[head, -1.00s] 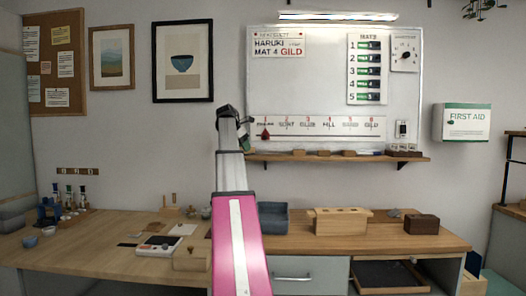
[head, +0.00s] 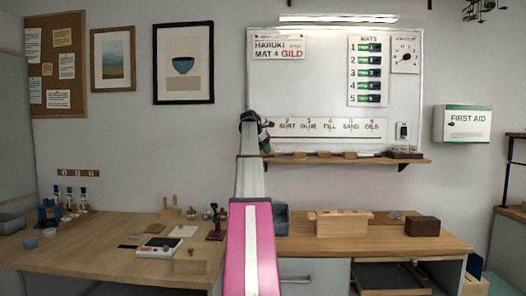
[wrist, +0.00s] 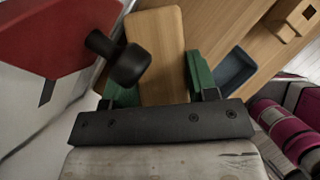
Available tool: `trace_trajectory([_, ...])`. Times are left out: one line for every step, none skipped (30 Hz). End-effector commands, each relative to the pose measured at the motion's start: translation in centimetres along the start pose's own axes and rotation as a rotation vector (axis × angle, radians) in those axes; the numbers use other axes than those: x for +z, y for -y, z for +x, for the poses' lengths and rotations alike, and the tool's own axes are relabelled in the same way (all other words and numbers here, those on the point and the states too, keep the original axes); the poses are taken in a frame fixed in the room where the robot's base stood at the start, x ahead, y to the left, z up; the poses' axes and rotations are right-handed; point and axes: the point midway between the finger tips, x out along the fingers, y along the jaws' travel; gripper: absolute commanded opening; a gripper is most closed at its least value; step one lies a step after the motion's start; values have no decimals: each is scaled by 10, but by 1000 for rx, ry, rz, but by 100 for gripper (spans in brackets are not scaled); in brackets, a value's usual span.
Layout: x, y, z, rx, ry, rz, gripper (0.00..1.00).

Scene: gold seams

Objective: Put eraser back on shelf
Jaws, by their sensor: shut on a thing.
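My gripper (head: 266,143) is at the left end of the wall shelf (head: 385,161), in front of the whiteboard's lower left corner. In the wrist view its green fingers (wrist: 163,88) are shut on a pale wooden block with rounded corners, which I take to be the eraser (wrist: 158,45). The eraser's lower side is hidden, and I cannot tell whether it touches the shelf. In the head view my gripper hides it. A red pointer with a black knob (wrist: 125,62) is very close to the left finger in the wrist view.
Several small wooden pieces (head: 323,154) and a dark block (head: 405,154) sit along the shelf. The whiteboard (head: 320,85) rises behind it. Below, the desk (head: 120,262) carries a holed wooden block (head: 341,224) and a blue-grey tray (head: 281,220).

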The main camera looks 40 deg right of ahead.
Motion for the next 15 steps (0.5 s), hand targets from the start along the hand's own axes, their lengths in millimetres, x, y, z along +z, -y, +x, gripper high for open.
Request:
trace_trajectory([-2,1,2,0,1,0,34])
trace_trajectory([-2,1,2,0,1,0,34])
trace_trajectory([-2,0,2,0,1,0,34])
trace_trajectory([-2,0,2,0,1,0,34])
trace_trajectory([-2,0,2,0,1,0,34])
trace_trajectory([-2,0,2,0,1,0,34])
trace_trajectory([-2,0,2,0,0,0,56])
trace_trajectory([-2,0,2,0,0,0,66])
trace_trajectory([-2,0,2,0,0,0,78])
trace_trajectory([-2,0,2,0,0,1,78])
trace_trajectory([-2,0,2,0,0,0,78])
trace_trajectory([-2,0,2,0,0,0,78])
trace_trajectory([-2,0,2,0,0,1,78])
trace_trajectory([-2,0,2,0,0,1,78])
trace_trajectory([-2,0,2,0,0,1,78])
